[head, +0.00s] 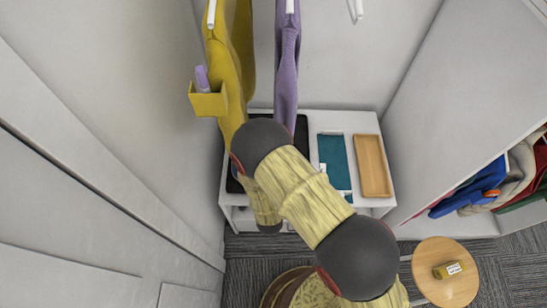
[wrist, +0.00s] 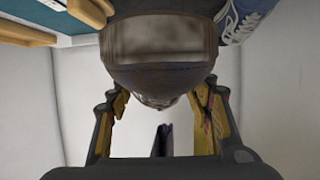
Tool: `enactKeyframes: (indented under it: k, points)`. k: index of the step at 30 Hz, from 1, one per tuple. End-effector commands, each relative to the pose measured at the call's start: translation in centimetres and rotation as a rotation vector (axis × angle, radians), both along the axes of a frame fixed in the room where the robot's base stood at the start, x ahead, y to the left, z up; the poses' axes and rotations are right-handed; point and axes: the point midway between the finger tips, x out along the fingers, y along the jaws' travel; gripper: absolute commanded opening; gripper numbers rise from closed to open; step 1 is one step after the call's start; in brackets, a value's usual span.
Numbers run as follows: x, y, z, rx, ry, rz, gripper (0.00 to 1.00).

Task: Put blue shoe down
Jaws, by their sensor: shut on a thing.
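In the wrist view, my gripper (wrist: 160,105) has its yellow-padded fingers on either side of a rounded dark blue-grey thing (wrist: 150,75), which I take to be the blue shoe. Its upper part is brownish grey and blurred, and most of its shape is cut off. A second blue shoe-like thing with white lines (wrist: 243,18) shows at the top right corner, beside the held one. In the head view, my arm hides the gripper and the held shoe, over the left part of the white bench (head: 308,122).
On the bench are a dark mat (head: 236,184), a teal item (head: 335,165) and a wooden tray (head: 372,166). Yellow (head: 235,60) and purple (head: 286,65) garments hang above. Clothes (head: 480,190) fill the right shelf.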

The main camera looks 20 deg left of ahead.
Motion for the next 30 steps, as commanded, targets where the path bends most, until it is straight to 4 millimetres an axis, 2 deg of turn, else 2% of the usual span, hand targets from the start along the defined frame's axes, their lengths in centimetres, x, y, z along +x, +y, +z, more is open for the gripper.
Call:
enactKeyframes:
  k: [3, 7, 17, 20, 23, 30]
  points:
    - [-1.3, -0.6, 0.8, 0.000, -0.001, 0.000, 0.18]
    - [-2.0, -1.0, 1.1, 0.001, -0.002, 0.001, 0.18]
    - [-1.9, -2.0, 1.6, -0.006, -0.003, 0.046, 0.18]
    - [-1.3, -3.2, 2.5, -0.007, -0.002, 0.084, 0.18]
    - [-0.3, -5.3, 3.6, -0.005, 0.000, 0.102, 0.18]
    - [2.0, -11.5, 6.5, 0.001, 0.004, 0.086, 0.18]
